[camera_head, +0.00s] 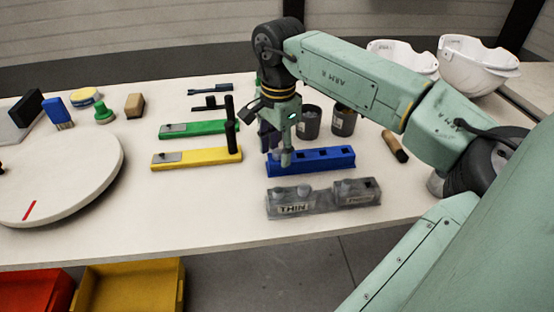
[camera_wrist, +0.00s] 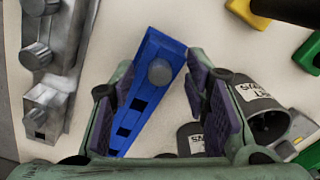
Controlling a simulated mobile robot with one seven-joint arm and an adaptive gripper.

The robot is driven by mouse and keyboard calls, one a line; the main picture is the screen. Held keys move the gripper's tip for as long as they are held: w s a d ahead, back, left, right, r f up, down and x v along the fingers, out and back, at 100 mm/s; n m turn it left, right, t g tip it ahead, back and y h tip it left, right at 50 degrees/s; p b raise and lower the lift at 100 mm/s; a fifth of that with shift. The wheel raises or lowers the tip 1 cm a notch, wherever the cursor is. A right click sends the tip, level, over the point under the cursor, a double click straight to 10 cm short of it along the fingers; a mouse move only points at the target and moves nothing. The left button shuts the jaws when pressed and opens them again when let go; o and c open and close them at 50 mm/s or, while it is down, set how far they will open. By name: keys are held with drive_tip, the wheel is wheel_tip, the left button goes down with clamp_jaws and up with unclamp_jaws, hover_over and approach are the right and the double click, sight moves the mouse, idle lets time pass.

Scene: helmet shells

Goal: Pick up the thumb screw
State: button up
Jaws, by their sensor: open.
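A grey round thumb screw (camera_wrist: 160,71) sits on the blue bar (camera_wrist: 177,50) near one end. In the head view the blue bar (camera_head: 325,162) lies in the middle of the table, and the screw's end is hidden behind my fingers. My gripper (camera_head: 279,158) points down over the bar's left end; in the wrist view my gripper (camera_wrist: 160,80) is open, its purple-padded fingers on either side of the screw with gaps. Whether the fingertips reach the screw's height I cannot tell. Similar grey knobs (camera_wrist: 36,57) stand on the grey block (camera_head: 322,200) labelled THIN.
Two dark labelled cups (camera_head: 308,123) (camera_head: 343,120) stand just behind the blue bar. Green (camera_head: 190,129) and yellow (camera_head: 195,158) bars, with a dark upright handle (camera_head: 231,125), lie left. A white turntable (camera_head: 60,165) is at far left; white helmet shells (camera_head: 478,67) are back right.

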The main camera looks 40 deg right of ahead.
drive_tip(key=shift+r, duration=0.1)
drive_tip(key=shift+c, duration=0.4)
clamp_jaws()
drive_tip(key=shift+r, duration=0.2)
